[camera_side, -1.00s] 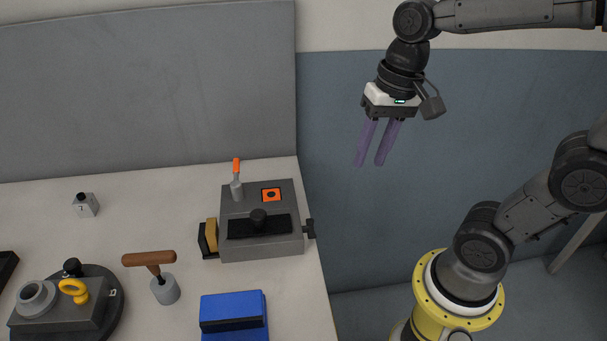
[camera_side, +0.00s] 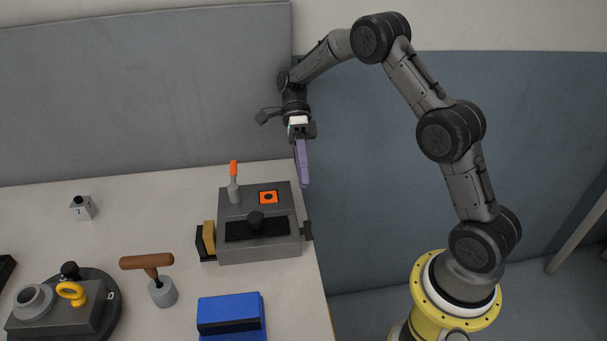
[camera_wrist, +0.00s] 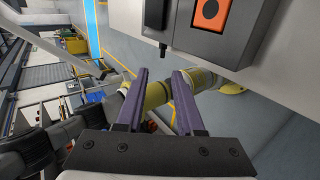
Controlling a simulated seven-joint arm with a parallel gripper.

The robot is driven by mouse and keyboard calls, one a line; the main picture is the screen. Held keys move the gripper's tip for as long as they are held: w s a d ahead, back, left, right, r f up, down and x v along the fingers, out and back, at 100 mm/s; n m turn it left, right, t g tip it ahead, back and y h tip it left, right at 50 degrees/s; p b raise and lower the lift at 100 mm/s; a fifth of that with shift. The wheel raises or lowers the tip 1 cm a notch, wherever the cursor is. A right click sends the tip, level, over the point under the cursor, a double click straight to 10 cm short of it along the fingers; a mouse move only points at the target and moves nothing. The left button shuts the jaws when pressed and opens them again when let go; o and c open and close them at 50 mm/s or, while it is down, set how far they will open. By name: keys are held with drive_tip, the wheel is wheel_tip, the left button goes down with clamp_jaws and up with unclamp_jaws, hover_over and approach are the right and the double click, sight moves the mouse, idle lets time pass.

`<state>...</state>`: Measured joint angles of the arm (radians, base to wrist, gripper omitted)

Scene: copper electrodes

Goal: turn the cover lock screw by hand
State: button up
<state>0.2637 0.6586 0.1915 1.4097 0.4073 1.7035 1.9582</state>
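The grey box (camera_side: 235,247) stands near the table's right edge. A dark knob (camera_side: 307,231), which looks like the cover lock screw, sticks out of its right side. In the wrist view a dark part (camera_wrist: 155,16) beside the box (camera_wrist: 225,45) appears to be the same knob. My gripper (camera_side: 303,184) is above and behind the knob, at the box's far right corner, and touches nothing visible. In the wrist view my gripper (camera_wrist: 161,72) has its two purple fingers apart with nothing between them. In the side view the fingers overlap.
A blue block (camera_side: 230,312), a brown-handled tool (camera_side: 147,262) and a round fixture (camera_side: 105,317) are nearer the front. Right of the table edge is open.

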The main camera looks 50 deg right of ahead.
drive_tip(key=shift+s+a+f, duration=0.1)
drive_tip(key=shift+s+f, duration=0.05)
drive_tip(key=shift+f, duration=0.45)
drive_tip(key=shift+x, duration=3.6)
drive_tip(key=shift+s+a+f, duration=0.1)
drive_tip(key=shift+s+a, duration=0.1)
drive_tip(key=shift+a, duration=0.05)
drive_tip(key=shift+c, duration=0.2)
clamp_jaws()
